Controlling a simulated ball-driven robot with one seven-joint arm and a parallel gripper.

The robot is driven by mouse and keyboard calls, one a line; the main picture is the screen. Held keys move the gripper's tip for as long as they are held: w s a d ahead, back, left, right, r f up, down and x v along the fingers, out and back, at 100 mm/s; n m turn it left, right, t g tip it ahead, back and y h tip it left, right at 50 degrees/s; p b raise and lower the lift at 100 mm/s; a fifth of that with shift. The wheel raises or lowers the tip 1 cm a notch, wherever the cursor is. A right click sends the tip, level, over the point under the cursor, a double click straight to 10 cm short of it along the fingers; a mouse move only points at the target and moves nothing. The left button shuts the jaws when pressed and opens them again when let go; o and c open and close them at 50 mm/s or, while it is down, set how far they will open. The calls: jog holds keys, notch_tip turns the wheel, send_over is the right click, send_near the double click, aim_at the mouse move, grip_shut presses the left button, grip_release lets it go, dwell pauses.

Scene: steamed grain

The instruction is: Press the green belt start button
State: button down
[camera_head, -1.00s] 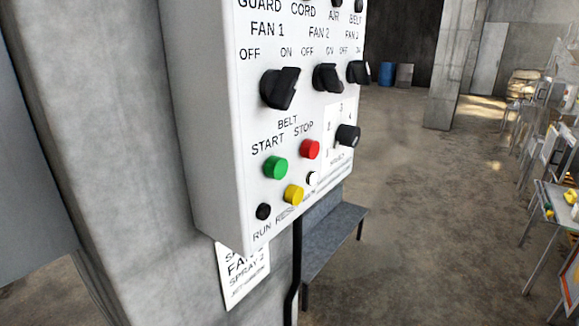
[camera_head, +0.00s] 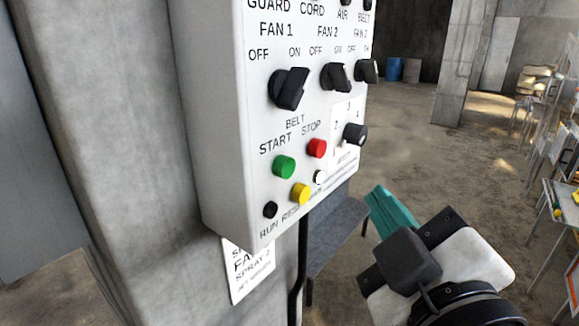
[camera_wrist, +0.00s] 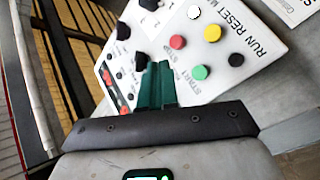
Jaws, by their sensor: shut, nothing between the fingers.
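The green belt start button (camera_head: 283,167) is on the lower left of a white control panel (camera_head: 215,120), under the words BELT START. The red stop button (camera_head: 317,148) is to its right and the yellow reset button (camera_head: 300,194) is below. My gripper (camera_head: 378,196) has teal fingers and is at the right, below and apart from the panel in the head view. In the wrist view my shut, empty gripper (camera_wrist: 157,75) points toward the panel. The green button (camera_wrist: 199,72) shows just right of the fingertips there, with a gap I cannot judge.
Black fan knobs (camera_head: 289,89) and a selector knob (camera_head: 355,134) stick out of the panel. The panel hangs on a concrete pillar (camera_head: 100,130). A black conduit (camera_head: 302,265) runs down below it. A grey bench (camera_head: 335,235) stands behind.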

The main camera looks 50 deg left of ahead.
jog(key=s+a+b, duration=0.1)
jog(key=s+a, duration=0.1)
jog(key=a, duration=0.6)
jog(key=shift+a, duration=0.3)
jog(key=shift+a, duration=0.1)
dwell(2.0)
jog(key=shift+s+a, duration=0.15)
jog(key=shift+a, duration=0.15)
jog(key=shift+s+a, duration=0.1)
jog(key=shift+a, duration=0.4)
dwell(0.9)
jog(key=shift+d, duration=0.1)
jog(key=shift+d+p, duration=0.3)
jog(key=shift+d, duration=0.5)
jog(key=shift+w, duration=0.2)
jog(key=shift+w+d+p, duration=0.2)
jog(key=shift+d, duration=0.6)
jog(key=shift+w+d+p, duration=0.15)
jog(key=shift+d, duration=0.7)
jog(key=shift+w+d+p, duration=0.2)
jog(key=shift+d, duration=0.6)
